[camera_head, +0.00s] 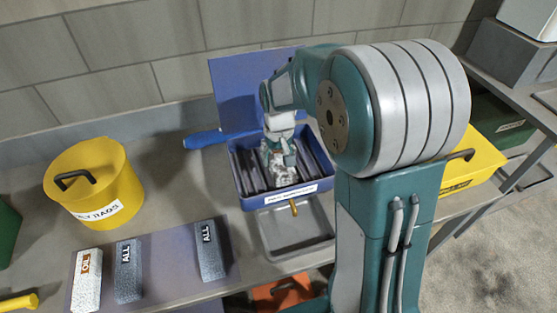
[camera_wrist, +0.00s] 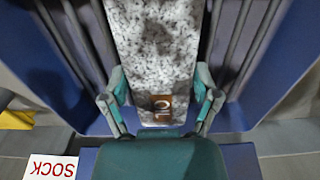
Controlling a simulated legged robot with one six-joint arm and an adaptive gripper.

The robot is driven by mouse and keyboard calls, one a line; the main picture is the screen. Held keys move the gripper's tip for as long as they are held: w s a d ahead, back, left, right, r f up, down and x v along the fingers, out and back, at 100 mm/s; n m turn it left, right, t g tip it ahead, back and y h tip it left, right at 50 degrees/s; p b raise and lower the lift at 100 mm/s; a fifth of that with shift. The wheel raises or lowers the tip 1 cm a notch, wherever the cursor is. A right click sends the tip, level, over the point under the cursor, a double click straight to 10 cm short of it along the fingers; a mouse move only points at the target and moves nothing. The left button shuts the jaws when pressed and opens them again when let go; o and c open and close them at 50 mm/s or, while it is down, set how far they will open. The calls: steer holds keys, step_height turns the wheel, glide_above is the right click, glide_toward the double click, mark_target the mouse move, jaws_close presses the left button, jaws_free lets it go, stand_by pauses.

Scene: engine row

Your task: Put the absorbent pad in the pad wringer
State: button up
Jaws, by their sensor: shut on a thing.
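The pad wringer (camera_head: 243,191) is an open blue box with dark ribs or rollers inside, a white label on its front and a blue panel (camera_head: 233,97) standing behind. The absorbent pad (camera_head: 277,178) is speckled white and grey. My gripper (camera_head: 281,150) is shut on it, over the wringer's opening. In the wrist view, the pad (camera_wrist: 155,45) runs lengthwise between the wringer's dark ribs (camera_wrist: 232,55), with my gripper's fingers (camera_wrist: 160,92) on its two sides and a brown-orange label near its end. I cannot tell whether the pad touches the wringer's bottom.
A grey tray (camera_head: 292,240) lies in front of the wringer, and a blue handle (camera_head: 208,138) sticks out left. Several labelled pads, one marked OIL (camera_head: 87,280), lie on a mat at front left. A yellow bin (camera_head: 97,185) stands left; a yellow container (camera_head: 466,170) is right.

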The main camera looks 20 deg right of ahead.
mark_target(279, 157)
steer(key=shift+f, duration=0.6)
steer(key=shift+f, duration=0.15)
steer(key=o, duration=0.9)
steer(key=shift+c, duration=0.2)
step_height(279, 157, up, 12)
steer(key=s+r+t, duration=0.2)
steer(key=s, duration=0.8)
steer(key=s+r+t, duration=0.2)
steer(key=s+t, duration=0.1)
steer(key=s, duration=0.7)
steer(key=shift+s+a+t, duration=0.3)
steer(key=shift+s+a, duration=0.1)
steer(key=shift+a, duration=0.05)
